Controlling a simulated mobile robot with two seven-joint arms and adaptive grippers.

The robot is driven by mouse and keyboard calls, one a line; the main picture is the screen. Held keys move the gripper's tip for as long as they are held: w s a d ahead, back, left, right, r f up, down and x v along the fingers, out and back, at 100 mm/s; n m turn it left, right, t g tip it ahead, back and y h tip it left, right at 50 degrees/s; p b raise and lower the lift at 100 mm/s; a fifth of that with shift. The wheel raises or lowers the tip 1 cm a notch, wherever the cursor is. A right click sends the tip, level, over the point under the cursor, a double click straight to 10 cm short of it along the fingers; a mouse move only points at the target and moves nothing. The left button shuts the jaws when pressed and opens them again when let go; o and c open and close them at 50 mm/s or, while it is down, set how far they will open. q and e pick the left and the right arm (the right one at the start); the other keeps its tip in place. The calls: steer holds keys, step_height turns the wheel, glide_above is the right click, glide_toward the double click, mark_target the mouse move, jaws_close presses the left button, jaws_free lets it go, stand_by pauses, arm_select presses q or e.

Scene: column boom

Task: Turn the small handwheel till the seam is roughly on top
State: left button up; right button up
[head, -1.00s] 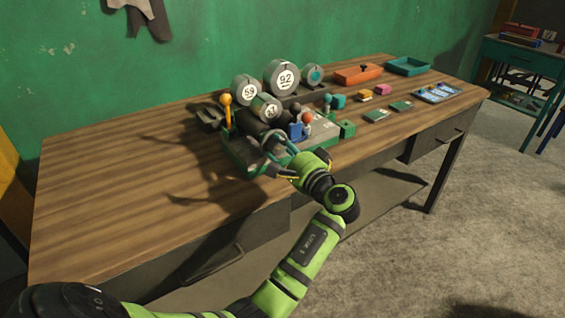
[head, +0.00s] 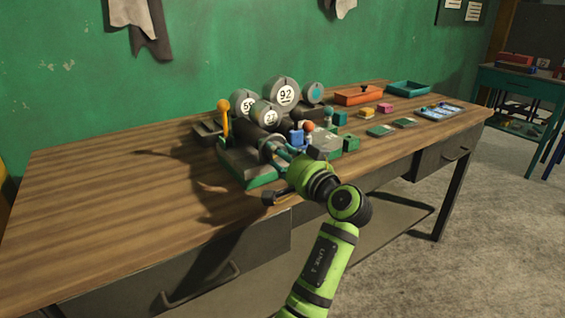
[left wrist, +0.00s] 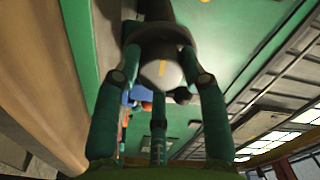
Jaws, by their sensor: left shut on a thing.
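In the left wrist view a dark round wheel (left wrist: 158,31), which looks like the small handwheel, faces me with a pale hub (left wrist: 158,75) bearing a short yellow mark. My left gripper (left wrist: 160,90) has its teal fingers closed around it. In the head view the left gripper (head: 284,156) is at the near right end of the dark roller device on the bench, its fingers and wrist covering most of the wheel. I cannot make out a seam on the roller, nor tell whether the yellow mark is the seam. My right gripper is not in view.
Round number dials (head: 286,93) stand behind the roller. A lever with an orange knob (head: 224,106) rises on its left. An orange box (head: 359,95), a teal tray (head: 408,88) and small blocks lie to the right. The wooden bench (head: 110,190) is clear on the left.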

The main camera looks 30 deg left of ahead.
arm_select(q)
steer(key=shift+s+a+f, duration=0.15)
steer(key=shift+f, duration=0.2)
steer(key=o, duration=1.2)
steer(key=shift+c, duration=0.2)
steer(key=shift+s+a+r, duration=0.1)
steer(key=shift+r, duration=0.15)
step_height(320, 180, up, 10)
